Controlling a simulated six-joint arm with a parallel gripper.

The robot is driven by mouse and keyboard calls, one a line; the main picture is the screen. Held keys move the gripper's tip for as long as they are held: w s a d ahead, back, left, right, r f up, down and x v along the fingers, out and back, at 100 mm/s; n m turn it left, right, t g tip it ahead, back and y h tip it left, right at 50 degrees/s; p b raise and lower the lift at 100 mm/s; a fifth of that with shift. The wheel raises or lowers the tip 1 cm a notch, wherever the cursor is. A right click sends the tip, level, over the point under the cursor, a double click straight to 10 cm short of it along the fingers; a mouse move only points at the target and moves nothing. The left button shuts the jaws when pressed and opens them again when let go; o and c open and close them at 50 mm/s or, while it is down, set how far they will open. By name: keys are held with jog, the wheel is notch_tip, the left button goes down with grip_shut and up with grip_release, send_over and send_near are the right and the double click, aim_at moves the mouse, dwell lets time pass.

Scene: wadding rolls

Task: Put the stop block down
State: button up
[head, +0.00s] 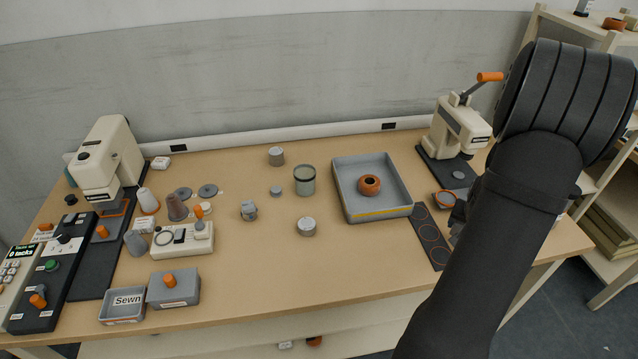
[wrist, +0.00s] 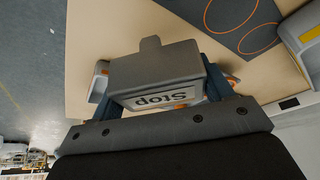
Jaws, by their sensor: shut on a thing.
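The stop block (wrist: 155,80) is a grey block with a tab on top and a white label reading "Stop", upside down in the wrist view. My gripper (wrist: 158,88) is shut on it, with a dark blue finger on each side. Table surface shows beyond the block; I cannot tell whether the block touches it. In the head view my dark arm covers the right end of the table and hides most of the gripper and the block.
A dark mat (head: 432,238) with orange circles lies by the arm. A grey tray (head: 345,205) holding an orange-brown ring (head: 370,184) stands left of it. A cream hand press (head: 459,127) stands behind. The table's front middle (head: 330,265) is clear.

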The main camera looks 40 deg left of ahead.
jog(key=s+a+r+n+g+y, duration=0.15)
jog(key=s+a+r+n, duration=0.3)
jog(key=a, duration=1.05)
jog(key=s+a+r+n+t+y, duration=0.1)
jog(key=s+a+r+n+y, duration=0.25)
jog(key=a, duration=1.05)
jog(key=h, duration=0.2)
send_over(316, 207)
jog(key=s+d, duration=0.1)
jog(key=d, duration=0.1)
jog(key=shift+n+g, duration=0.3)
jog(key=shift+g, duration=0.05)
jog(key=f, duration=0.6)
jog(key=shift+a+f, duration=0.25)
jog(key=shift+f, duration=0.15)
jog(key=shift+a+f, duration=0.3)
jog(key=shift+f, duration=1.85)
jog(key=shift+f, duration=0.15)
jog(key=o, duration=1.3)
